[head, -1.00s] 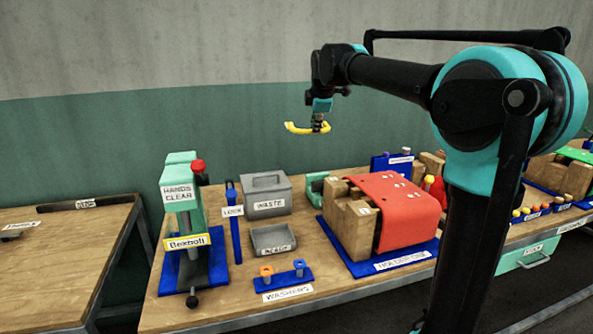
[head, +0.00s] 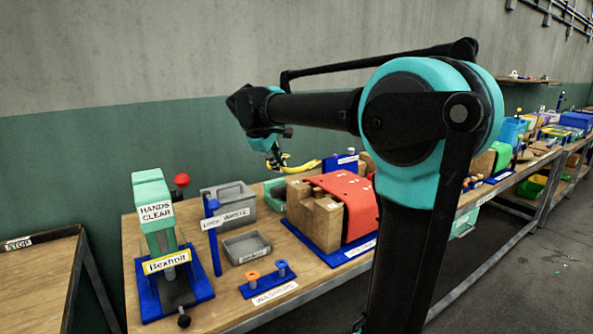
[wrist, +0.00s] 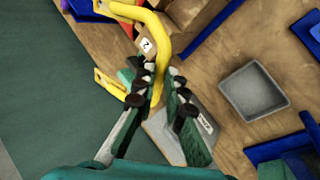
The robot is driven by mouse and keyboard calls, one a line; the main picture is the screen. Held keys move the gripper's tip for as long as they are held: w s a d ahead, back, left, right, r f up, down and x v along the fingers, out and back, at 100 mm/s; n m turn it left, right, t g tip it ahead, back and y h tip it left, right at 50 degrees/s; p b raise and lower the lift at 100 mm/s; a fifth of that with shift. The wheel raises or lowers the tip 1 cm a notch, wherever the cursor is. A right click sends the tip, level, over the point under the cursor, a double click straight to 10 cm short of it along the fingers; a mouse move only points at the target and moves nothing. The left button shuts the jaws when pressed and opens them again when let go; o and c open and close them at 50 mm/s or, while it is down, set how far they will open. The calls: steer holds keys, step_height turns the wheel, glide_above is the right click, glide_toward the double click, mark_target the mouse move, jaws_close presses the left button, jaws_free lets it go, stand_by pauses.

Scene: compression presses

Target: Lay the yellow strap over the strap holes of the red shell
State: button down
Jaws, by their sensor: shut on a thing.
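The yellow strap (head: 303,166) is a curved band with flat ends, held in the air above the back of the workbench. My gripper (head: 276,160) is shut on it. In the wrist view the strap (wrist: 161,58) runs up from between the fingers (wrist: 157,100), and its other end lies to the left. The red shell (head: 352,192) is draped over a wooden block on a blue base, to the right of and below my gripper. The small marks on its top are too small to tell as holes. The strap is apart from the shell.
A grey waste bin (head: 229,205) stands left of the wooden block, with a small grey tray (head: 247,246) in front. A green press (head: 160,225) and a blue lock post (head: 213,238) stand further left. A blue washer holder (head: 268,281) sits near the front edge.

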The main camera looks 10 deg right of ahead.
steer(key=s+d+m+g+h, duration=0.2)
steer(key=s+d+m, duration=0.2)
steer(key=d+m, duration=0.1)
steer(key=shift+s+d+f+m+g, duration=0.15)
steer(key=shift+f+m+g, duration=0.15)
steer(key=shift+f+g, duration=0.1)
step_height(320, 180, down, 6)
steer(key=shift+f, duration=0.15)
stand_by(0.7)
steer(key=shift+r, duration=0.3)
stand_by(1.7)
steer(key=c, duration=1.5)
jaws_free()
steer(key=shift+c, duration=0.2)
